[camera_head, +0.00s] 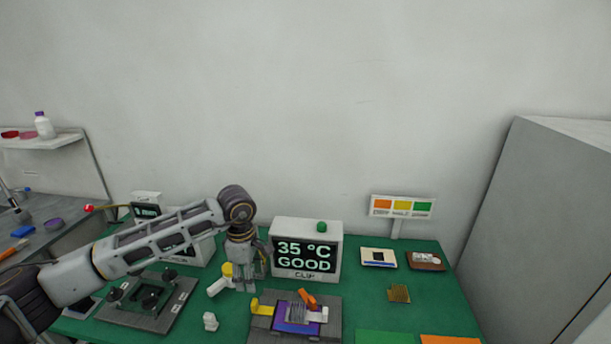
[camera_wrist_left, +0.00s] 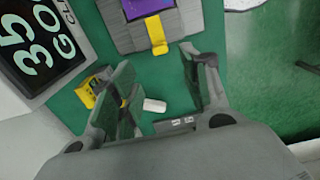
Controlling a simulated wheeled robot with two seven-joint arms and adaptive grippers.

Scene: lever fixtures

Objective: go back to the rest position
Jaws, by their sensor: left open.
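My left gripper (camera_head: 245,286) hangs fingers down above the green table, in front of the display box (camera_head: 307,252) reading "35 °C GOOD" and "CLIP". Its fingers are apart in the left wrist view (camera_wrist_left: 165,92), with nothing held between them. The lever fixture (camera_head: 262,338) lies right of and nearer than the gripper. It carries a purple plate, a grey finned block (camera_head: 297,313), a yellow lever (camera_head: 262,308) and an orange lever (camera_head: 307,297). The yellow lever also shows in the left wrist view (camera_wrist_left: 157,35), apart from the fingers. My right gripper is not in view.
A second dark fixture (camera_head: 120,311) with a green board is at the left, under my left arm. A yellow-and-white tool (camera_head: 217,286) and a small white piece (camera_head: 210,321) lie near the gripper. A colour sign (camera_head: 402,207) and small parts stand at right. A grey cabinet (camera_head: 540,220) bounds the right.

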